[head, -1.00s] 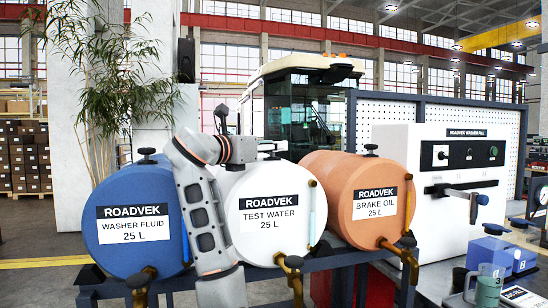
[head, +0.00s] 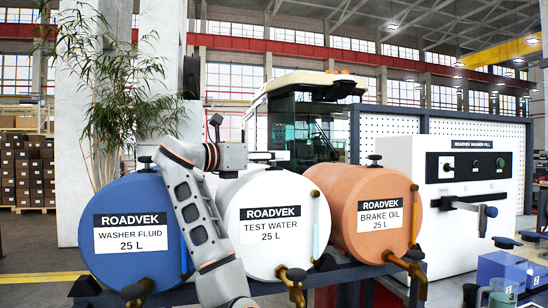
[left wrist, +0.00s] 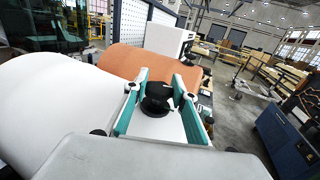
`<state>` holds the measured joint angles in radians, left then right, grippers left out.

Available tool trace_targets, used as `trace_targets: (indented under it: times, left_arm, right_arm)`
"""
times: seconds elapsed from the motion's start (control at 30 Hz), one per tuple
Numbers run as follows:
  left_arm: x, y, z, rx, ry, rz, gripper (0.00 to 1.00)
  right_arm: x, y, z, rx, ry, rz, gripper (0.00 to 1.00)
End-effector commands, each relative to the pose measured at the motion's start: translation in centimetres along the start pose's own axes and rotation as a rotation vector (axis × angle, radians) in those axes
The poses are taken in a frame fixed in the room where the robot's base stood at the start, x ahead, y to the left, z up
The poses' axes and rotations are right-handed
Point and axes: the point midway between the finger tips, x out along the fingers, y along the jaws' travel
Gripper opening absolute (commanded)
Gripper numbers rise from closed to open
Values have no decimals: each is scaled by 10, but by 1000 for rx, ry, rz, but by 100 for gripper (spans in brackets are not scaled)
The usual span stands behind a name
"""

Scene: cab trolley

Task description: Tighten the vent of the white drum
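The white drum (head: 262,240), labelled TEST WATER, lies on its side between the blue drum (head: 125,250) and the orange drum (head: 375,235). Its black vent (left wrist: 158,97) shows as a round knob in the left wrist view. My left gripper (head: 270,156) is at the top of the white drum. In the left wrist view its two teal fingers (left wrist: 160,100) stand apart, one on each side of the vent, with little gap. I cannot tell whether they touch it. In the head view the vent is mostly hidden by the gripper. My right gripper is not in view.
The drums lie on a dark rack (head: 340,275). Brass taps (head: 293,280) stick out in front. The blue and orange drums have black vents (head: 375,160) on top. A white washer-fill cabinet (head: 450,225) stands at the right, with a blue container (head: 500,270) before it.

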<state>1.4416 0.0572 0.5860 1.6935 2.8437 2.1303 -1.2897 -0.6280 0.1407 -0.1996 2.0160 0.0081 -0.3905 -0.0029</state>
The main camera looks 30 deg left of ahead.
Motion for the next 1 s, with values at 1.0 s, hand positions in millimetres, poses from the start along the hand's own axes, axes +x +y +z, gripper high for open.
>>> trace_targets:
  times: [1.0]
  left_arm:
    - [-98,2,0,1,1,5,44]
  right_arm:
    - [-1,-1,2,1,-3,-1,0]
